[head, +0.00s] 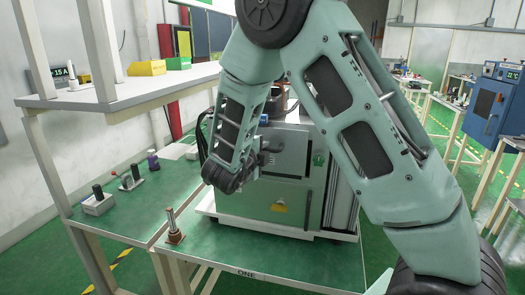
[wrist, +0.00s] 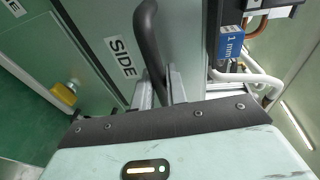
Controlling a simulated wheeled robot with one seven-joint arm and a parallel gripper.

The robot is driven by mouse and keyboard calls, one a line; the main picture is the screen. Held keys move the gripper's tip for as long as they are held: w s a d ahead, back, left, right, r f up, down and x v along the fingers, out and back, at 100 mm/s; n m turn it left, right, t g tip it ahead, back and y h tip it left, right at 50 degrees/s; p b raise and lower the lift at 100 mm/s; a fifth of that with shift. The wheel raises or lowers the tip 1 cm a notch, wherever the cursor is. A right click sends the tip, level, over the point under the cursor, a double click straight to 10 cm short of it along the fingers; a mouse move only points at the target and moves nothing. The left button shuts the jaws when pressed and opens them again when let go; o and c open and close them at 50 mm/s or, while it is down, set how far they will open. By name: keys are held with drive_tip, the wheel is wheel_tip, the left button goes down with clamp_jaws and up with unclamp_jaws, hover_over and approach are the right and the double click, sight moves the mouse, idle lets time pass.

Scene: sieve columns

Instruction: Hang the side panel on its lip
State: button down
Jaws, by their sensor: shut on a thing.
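In the wrist view the side panel (wrist: 100,35) is a flat grey-green sheet with a white "SIDE" label and a black bar handle (wrist: 147,35). My gripper (wrist: 163,90) is shut on the lower end of this handle, close to the panel's face. In the head view my gripper (head: 266,152) is at the front of the sieve machine (head: 250,195), in front of a grey plate at its upper part. The arm hides part of the machine there. I cannot make out the lip, nor whether the panel touches it.
The machine stands on a green-topped bench (head: 225,255). A copper-coloured post (head: 172,225) stands on the bench left of it. A raised shelf (head: 120,90) is at left. In the wrist view a blue "1 mm" label (wrist: 230,42) and a white tube (wrist: 245,77) are right of the panel.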

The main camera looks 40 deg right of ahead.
drive_tip(key=shift+f+b, duration=0.7)
drive_tip(key=shift+b, duration=0.25)
drive_tip(key=c, duration=1.3)
unclamp_jaws()
drive_tip(key=shift+a, duration=0.1)
drive_tip(key=b+v, duration=0.4)
drive_tip(key=v, duration=1.3)
drive_tip(key=shift+s+a, duration=0.1)
drive_tip(key=shift+a, duration=0.05)
